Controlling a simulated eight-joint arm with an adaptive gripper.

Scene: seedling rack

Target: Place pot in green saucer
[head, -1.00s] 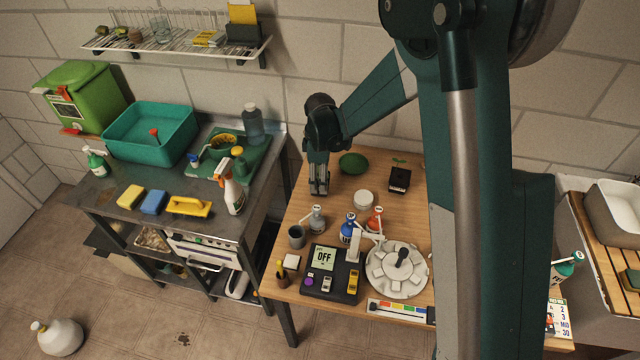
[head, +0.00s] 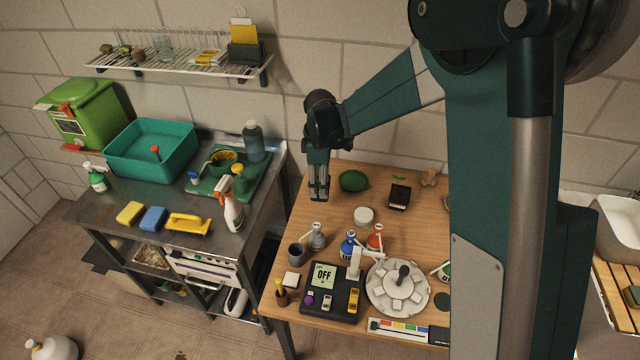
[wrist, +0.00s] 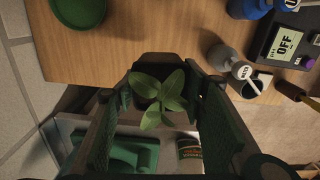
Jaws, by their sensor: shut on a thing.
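My gripper (head: 319,198) hangs over the left edge of the wooden table, left of the green saucer (head: 353,181). In the wrist view its fingers (wrist: 165,110) are shut on a dark pot (wrist: 148,68) with a leafy green seedling. The leaves hide much of the pot, and in the head view I cannot make the held pot out. The saucer is round and looks empty; it also shows at the top left of the wrist view (wrist: 80,8), apart from the pot. Another dark pot with a small sprout (head: 399,196) stands right of the saucer.
A white round jar (head: 363,215), flasks (head: 316,237), a grey cup (head: 296,253), a scale reading OFF (head: 331,291) and a white carousel (head: 398,287) stand nearer the front. A steel bench (head: 110,205) with a teal basin (head: 151,150) is at the left.

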